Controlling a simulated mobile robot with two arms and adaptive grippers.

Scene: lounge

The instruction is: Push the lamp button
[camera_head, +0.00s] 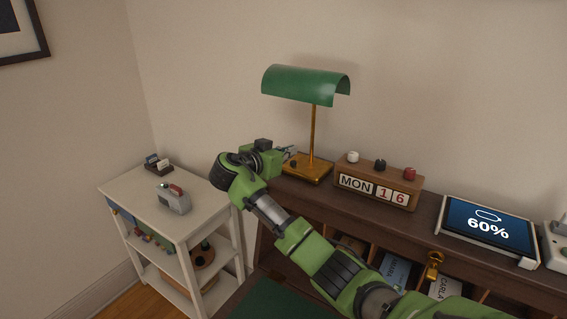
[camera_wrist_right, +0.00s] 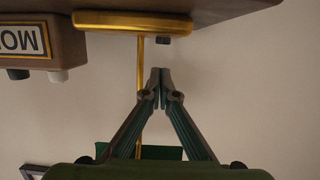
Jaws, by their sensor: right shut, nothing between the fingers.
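The desk lamp has a green shade (camera_head: 305,83), a thin brass stem (camera_head: 313,130) and a brass base (camera_head: 318,174) on top of the brown desk. My right gripper (camera_head: 291,152) is shut and empty at the left side of the base. In the right wrist view, which is upside down, the shut fingertips (camera_wrist_right: 160,74) are close to a small dark button (camera_wrist_right: 163,40) on the base (camera_wrist_right: 110,22). A gap shows between tips and button in that picture. The stem (camera_wrist_right: 139,85) runs beside the fingers. My left gripper is not in view.
A wooden calendar block (camera_head: 378,185) stands just right of the lamp. A tablet (camera_head: 488,226) reading 60% is further right on the desk (camera_head: 433,218). A white shelf (camera_head: 150,207) with small items stands at the left. The wall is behind.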

